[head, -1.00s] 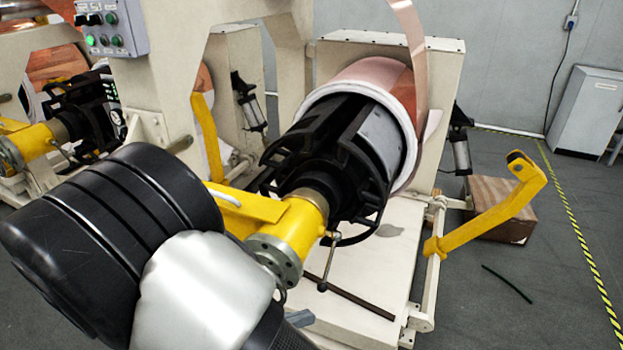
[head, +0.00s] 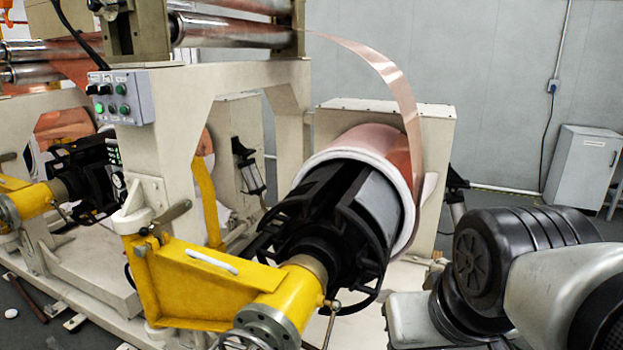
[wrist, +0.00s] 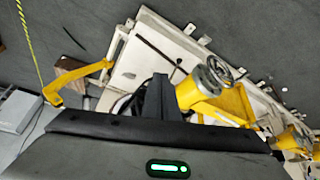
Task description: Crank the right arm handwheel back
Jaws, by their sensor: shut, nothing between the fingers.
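The handwheel (wrist: 228,72) is a spoked metal wheel on the end of the yellow right arm (wrist: 208,90) in the wrist view. In the head view only the top of its rim shows at the bottom edge, in front of the flange of the yellow right arm (head: 205,285). My gripper (wrist: 160,80) is shut and empty. Its dark fingers show in the wrist view, left of the handwheel in the picture and apart from it. In the head view my arm is at the lower right, and my fingers are not visible there.
A copper foil roll (head: 375,150) sits on the black chuck (head: 335,215) behind the yellow arm. A small T-handle (head: 333,306) hangs beside the arm. A control box (head: 118,97) is on the frame. In the wrist view, another yellow swing arm (wrist: 80,80) stands out at the left.

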